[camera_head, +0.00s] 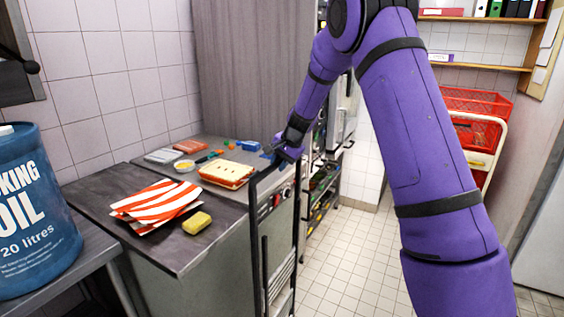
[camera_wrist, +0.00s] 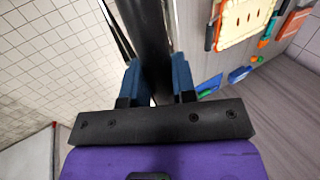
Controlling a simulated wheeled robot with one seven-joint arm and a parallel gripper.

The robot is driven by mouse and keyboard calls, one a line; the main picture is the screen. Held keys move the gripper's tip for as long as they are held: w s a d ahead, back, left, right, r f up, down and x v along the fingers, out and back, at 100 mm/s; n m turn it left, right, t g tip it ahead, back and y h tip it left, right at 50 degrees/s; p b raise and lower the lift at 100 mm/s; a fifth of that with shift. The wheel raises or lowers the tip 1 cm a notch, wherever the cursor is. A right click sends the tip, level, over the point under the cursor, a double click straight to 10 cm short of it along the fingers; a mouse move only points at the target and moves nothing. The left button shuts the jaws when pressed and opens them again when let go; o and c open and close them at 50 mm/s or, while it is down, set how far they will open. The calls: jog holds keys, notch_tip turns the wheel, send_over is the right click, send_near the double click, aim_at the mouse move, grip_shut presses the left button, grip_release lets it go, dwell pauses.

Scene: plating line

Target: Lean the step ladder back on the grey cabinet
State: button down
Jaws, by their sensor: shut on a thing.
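The step ladder (camera_head: 257,245) is a dark, narrow frame, standing close to upright at the front right side of the grey cabinet (camera_head: 190,288). Its foot is cut off by the lower edge of the head view. I cannot tell whether it touches the cabinet. My gripper (camera_head: 290,152) is at the top of the ladder, beside the cabinet's far right corner. In the wrist view, the blue fingers of my gripper (camera_wrist: 158,80) are on either side of a thick dark tube of the ladder (camera_wrist: 146,35), shut on it.
A striped cloth (camera_head: 155,205), a yellow sponge (camera_head: 197,223) and a yellow-and-red tray (camera_head: 227,174) lie on the cabinet top. A blue oil drum (camera_head: 35,220) stands at left. Red crates (camera_head: 475,120) are at right. Tiled floor (camera_head: 335,250) is clear right of the ladder.

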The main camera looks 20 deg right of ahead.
jog(key=shift+s+a, duration=5.6)
jog(key=shift+a, duration=2.2)
jog(key=s+d+f, duration=0.1)
jog(key=s+d, duration=0.2)
jog(key=s, duration=0.2)
jog(key=shift+d, duration=0.3)
jog(key=shift+s+f, duration=0.1)
jog(key=shift+f, duration=0.05)
